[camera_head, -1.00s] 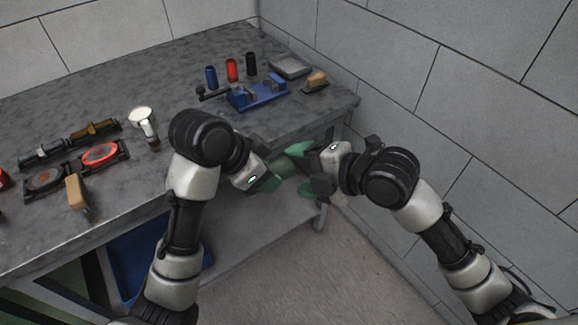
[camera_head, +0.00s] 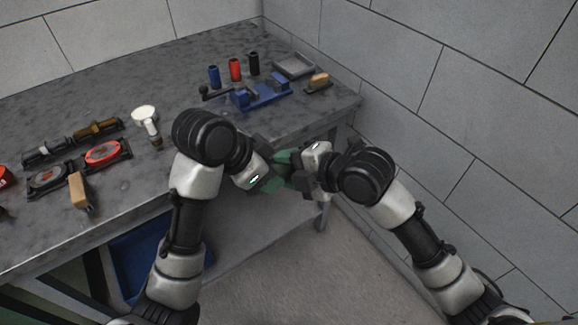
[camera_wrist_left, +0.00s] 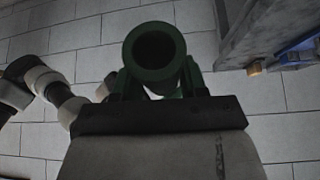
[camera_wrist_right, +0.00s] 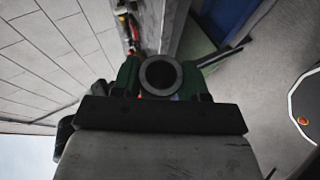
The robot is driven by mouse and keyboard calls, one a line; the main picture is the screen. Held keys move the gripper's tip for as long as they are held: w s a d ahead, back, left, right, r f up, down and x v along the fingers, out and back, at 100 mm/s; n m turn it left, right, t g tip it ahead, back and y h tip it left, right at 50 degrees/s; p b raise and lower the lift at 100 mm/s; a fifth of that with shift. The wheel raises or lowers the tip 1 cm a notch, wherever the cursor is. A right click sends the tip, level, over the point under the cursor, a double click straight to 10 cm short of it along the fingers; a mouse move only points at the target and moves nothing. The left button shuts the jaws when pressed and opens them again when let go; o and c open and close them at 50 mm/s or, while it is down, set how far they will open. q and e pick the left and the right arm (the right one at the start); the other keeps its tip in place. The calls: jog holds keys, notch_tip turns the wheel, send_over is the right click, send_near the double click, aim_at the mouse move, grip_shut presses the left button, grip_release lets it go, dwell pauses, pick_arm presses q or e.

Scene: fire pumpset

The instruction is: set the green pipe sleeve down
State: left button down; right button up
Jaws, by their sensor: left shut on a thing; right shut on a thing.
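The green pipe sleeve (camera_head: 282,157) is held between my two grippers, off the front edge of the bench at its right part. Its round open end faces the camera in the left wrist view (camera_wrist_left: 154,50), and a dark round opening shows between the fingers in the right wrist view (camera_wrist_right: 160,76). My left gripper (camera_head: 274,172) is shut on the sleeve from the left. My right gripper (camera_head: 298,172) is shut on it from the right, close to the left one. The grippers hide much of the sleeve.
The grey bench (camera_head: 185,105) carries a blue fixture (camera_head: 262,93), blue, red and black cylinders (camera_head: 235,69), a grey tray (camera_head: 294,66) and a brush (camera_head: 318,83). Tools lie at the left. A blue bin (camera_head: 142,258) sits below. A block wall (camera_head: 460,100) bounds the right.

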pick_arm(q)
jog(key=shift+r, duration=0.1)
pick_arm(e)
jog(key=shift+c, duration=1.2)
pick_arm(q)
jog(key=c, duration=0.5)
grip_release()
pick_arm(e)
jog(key=shift+c, duration=0.5)
